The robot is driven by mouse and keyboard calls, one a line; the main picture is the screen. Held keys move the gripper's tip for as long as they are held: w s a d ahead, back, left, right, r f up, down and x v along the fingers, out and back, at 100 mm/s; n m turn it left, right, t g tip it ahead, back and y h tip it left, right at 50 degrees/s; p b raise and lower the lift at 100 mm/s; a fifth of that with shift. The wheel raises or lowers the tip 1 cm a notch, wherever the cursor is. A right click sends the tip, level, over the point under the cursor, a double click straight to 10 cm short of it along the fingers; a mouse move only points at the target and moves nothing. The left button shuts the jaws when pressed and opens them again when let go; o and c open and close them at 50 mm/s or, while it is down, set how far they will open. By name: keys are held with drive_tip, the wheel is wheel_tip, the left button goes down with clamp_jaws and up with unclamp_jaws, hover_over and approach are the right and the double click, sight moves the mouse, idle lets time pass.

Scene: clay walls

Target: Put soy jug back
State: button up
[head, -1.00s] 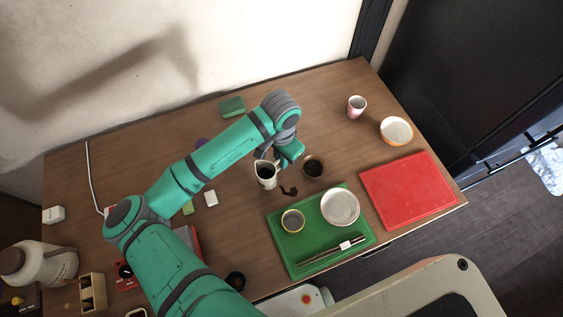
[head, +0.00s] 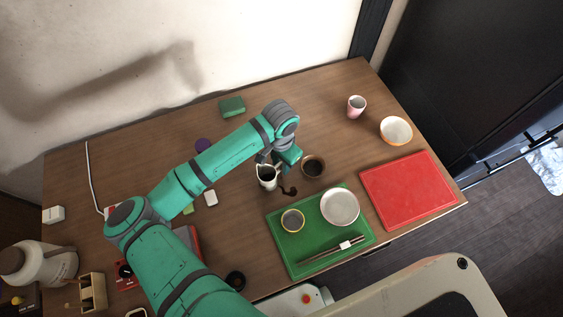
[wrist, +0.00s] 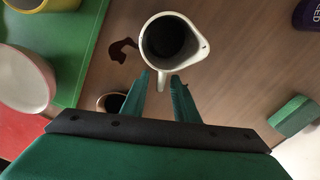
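The soy jug, a white jug with dark liquid (head: 267,174), is left of the brown cup in the head view. In the wrist view the jug (wrist: 148,52) is seen from above, its spout to the right and its handle toward my gripper. In the head view my gripper (head: 272,160) is partly hidden by my arm. I cannot tell whether the jug's base touches the table.
A dark spill (head: 289,190) lies beside the jug, with a brown cup (head: 313,167) of dark liquid close by. A green board (head: 290,255) holds a bowl, a yellow-rimmed cup and chopsticks. A red board (head: 410,190) is at right. A green block (head: 232,106) stands at the back.

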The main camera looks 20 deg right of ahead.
drive_tip(key=shift+d, duration=0.1)
wheel_tip(320, 180, up, 12)
drive_tip(key=shift+r, duration=0.15)
idle(0.6)
idle(0.5)
